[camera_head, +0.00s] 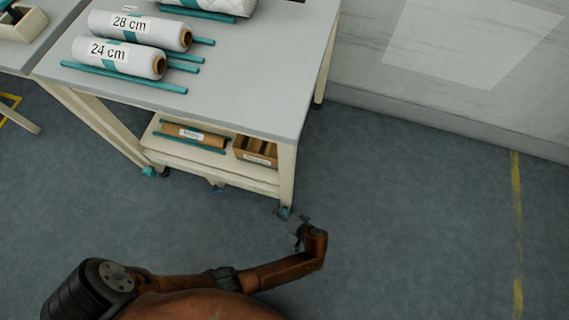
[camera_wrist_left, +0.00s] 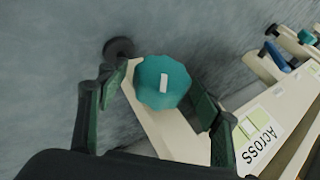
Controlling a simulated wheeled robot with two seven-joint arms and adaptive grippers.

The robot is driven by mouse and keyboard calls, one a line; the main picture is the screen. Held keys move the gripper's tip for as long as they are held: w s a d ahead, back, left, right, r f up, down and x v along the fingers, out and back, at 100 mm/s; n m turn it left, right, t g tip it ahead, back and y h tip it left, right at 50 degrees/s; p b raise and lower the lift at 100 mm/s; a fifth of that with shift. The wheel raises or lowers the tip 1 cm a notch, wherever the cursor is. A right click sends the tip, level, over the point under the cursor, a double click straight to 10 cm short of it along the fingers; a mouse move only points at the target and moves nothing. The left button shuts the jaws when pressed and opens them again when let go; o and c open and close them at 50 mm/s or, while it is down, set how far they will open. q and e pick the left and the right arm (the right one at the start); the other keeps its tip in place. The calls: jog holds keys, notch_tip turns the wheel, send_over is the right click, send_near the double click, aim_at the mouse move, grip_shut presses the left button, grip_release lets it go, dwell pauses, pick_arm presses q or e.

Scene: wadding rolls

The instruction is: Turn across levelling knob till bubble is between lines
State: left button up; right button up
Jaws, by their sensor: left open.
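The teal faceted levelling knob (camera_wrist_left: 162,82) with a white mark on its face sits at the end of a cream leg in the left wrist view. My left gripper (camera_wrist_left: 150,98) is open, its two fingers on either side of the knob with visible gaps. In the head view my left gripper (camera_head: 292,216) is low at the table's front right leg. A label reading ACROSS (camera_wrist_left: 262,146) is beside the knob. A yellow-green vial-like patch (camera_wrist_left: 252,122) adjoins the label; its bubble and lines are too small to read. My right gripper is not in view.
The cream table (camera_head: 250,95) carries white rolls marked 28 cm (camera_head: 140,30) and 24 cm (camera_head: 118,57). Its lower shelf (camera_head: 215,165) holds a brown roll and a box (camera_head: 256,151). A dark round foot (camera_wrist_left: 118,48) is near the knob. Floor to the right is clear.

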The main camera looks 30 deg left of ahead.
pick_arm(q)
jog(key=v, duration=0.7)
jog(key=shift+r, duration=0.2)
jog(key=shift+s+d, duration=0.1)
